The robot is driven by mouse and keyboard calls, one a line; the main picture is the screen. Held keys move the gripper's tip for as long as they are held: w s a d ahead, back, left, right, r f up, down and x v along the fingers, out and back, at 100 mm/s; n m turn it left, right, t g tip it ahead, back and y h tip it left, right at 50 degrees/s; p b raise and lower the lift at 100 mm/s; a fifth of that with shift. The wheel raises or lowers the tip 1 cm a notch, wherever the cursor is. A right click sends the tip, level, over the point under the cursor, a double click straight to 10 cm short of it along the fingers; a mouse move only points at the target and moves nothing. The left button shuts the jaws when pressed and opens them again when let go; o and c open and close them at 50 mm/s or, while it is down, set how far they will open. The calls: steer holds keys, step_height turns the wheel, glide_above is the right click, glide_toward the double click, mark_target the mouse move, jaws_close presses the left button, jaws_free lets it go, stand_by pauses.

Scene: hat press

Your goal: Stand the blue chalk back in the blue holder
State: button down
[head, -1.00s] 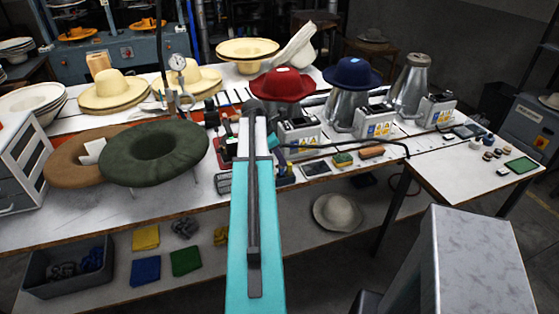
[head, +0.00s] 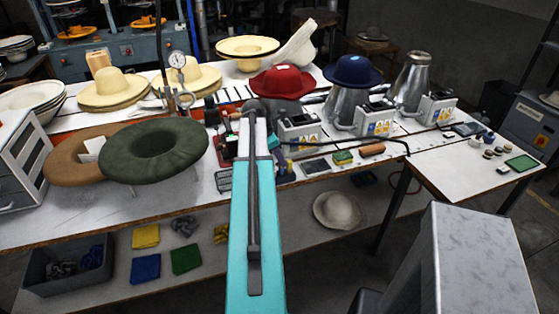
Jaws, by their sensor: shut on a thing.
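My teal arm (head: 256,240) reaches forward over the near edge of the workbench. Its far end and the dark wrist joint (head: 256,106) stand among small items at the middle of the bench. My gripper is hidden behind the arm, so its fingers and anything between them do not show. A small dark-blue item (head: 282,168) shows just right of the arm on the bench; I cannot tell whether it is the blue holder. I cannot make out the blue chalk.
A green felt hat body (head: 153,153) lies left of the arm, overlapping a brown one (head: 72,160). A red hat (head: 282,83) and a blue hat (head: 352,72) stand behind grey control boxes. A green-and-yellow sponge (head: 343,158) lies at the right. The side table (head: 465,175) has bare room.

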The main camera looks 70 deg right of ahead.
steer(key=shift+f, duration=0.65)
stand_by(0.4)
stand_by(0.4)
steer(key=c, duration=1.6)
jaws_free()
steer(key=shift+s+d+r+p+v, duration=0.1)
steer(key=shift+s+p+v, duration=0.05)
steer(key=shift+p+v, duration=0.9)
steer(key=shift+s+d+r+p+v, duration=0.15)
steer(key=shift+p+v, duration=0.55)
steer(key=shift+v, duration=0.7)
steer(key=shift+s+d+p+v, duration=0.1)
steer(key=shift+p+v, duration=0.75)
steer(key=shift+v, duration=0.35)
steer(key=shift+s, duration=0.1)
